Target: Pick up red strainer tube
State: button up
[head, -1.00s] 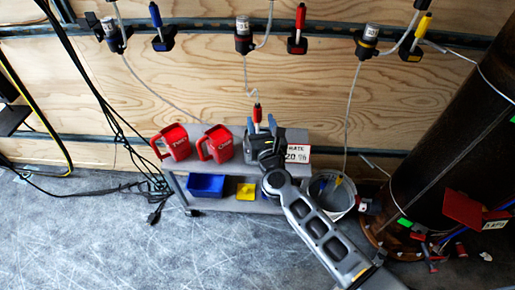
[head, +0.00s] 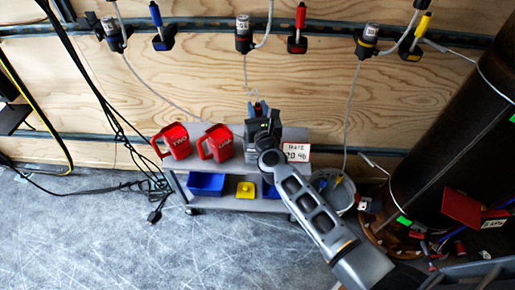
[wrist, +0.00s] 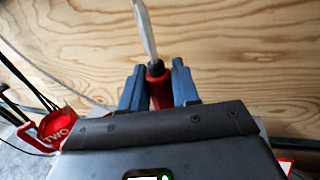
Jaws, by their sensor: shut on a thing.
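The red strainer tube (wrist: 159,88) stands roughly upright between the two blue-grey fingers of my gripper (wrist: 158,86) in the wrist view. The fingers are shut on it, one on each side. A pale hose (wrist: 145,28) runs up from its dark top; the tube's lower end is hidden behind the gripper body. In the head view my gripper (head: 258,108) is above the back of the grey cart, in front of the plywood wall, and mostly hides the tube.
Two red jugs (head: 177,141) (head: 217,143) stand left of my gripper on the grey cart (head: 238,203). A white sign (head: 297,152) and a bucket (head: 333,190) are at right. A dark cylinder (head: 450,140) stands farther right. Coloured handles hang on the wall rail (head: 200,45).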

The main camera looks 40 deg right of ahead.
grip_shut()
jog(key=shift+r, duration=0.15)
